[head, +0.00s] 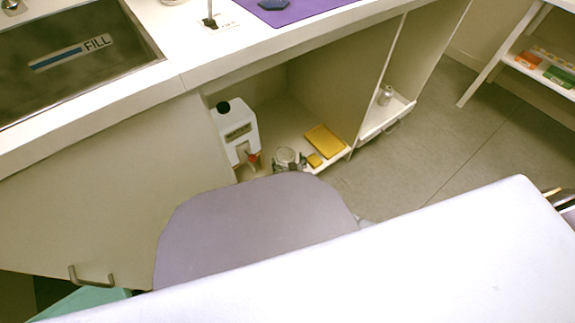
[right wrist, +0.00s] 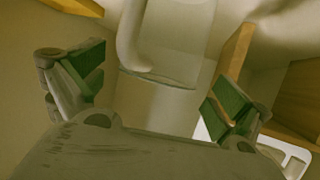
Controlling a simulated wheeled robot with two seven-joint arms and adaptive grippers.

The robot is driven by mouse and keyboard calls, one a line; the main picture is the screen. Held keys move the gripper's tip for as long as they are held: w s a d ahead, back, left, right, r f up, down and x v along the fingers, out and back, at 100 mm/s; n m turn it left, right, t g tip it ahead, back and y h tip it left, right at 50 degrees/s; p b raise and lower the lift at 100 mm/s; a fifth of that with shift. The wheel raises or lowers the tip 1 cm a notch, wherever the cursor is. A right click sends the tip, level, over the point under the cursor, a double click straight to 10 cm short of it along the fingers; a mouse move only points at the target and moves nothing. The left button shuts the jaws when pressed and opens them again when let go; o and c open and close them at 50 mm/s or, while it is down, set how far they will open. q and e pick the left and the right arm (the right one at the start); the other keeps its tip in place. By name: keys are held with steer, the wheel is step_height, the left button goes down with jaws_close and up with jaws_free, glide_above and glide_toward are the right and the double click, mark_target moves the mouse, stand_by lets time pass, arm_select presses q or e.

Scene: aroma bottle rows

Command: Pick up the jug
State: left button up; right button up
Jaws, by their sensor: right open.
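A clear jug (right wrist: 172,35) shows in the right wrist view, with its handle on the left side. In the head view the jug (head: 286,154) appears as a small glassy shape on the floor of the open cabinet, partly covered by my right gripper (head: 289,163). In the right wrist view the green-padded fingers of my right gripper (right wrist: 155,92) are spread wide, with the jug ahead of and between them. I see no finger pressing on the jug. My left gripper is not in view.
A white canister (head: 236,130) with a black cap stands left of the jug. Yellow sponges (head: 325,141) lie to its right. The cabinet's side panel (head: 325,88) and the counter (head: 190,65) above bound the space. A small can (head: 385,95) stands in a right-hand compartment.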

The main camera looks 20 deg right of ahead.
steer(key=shift+b+x, duration=0.4)
steer(key=shift+x, duration=0.75)
steer(key=c, duration=1.4)
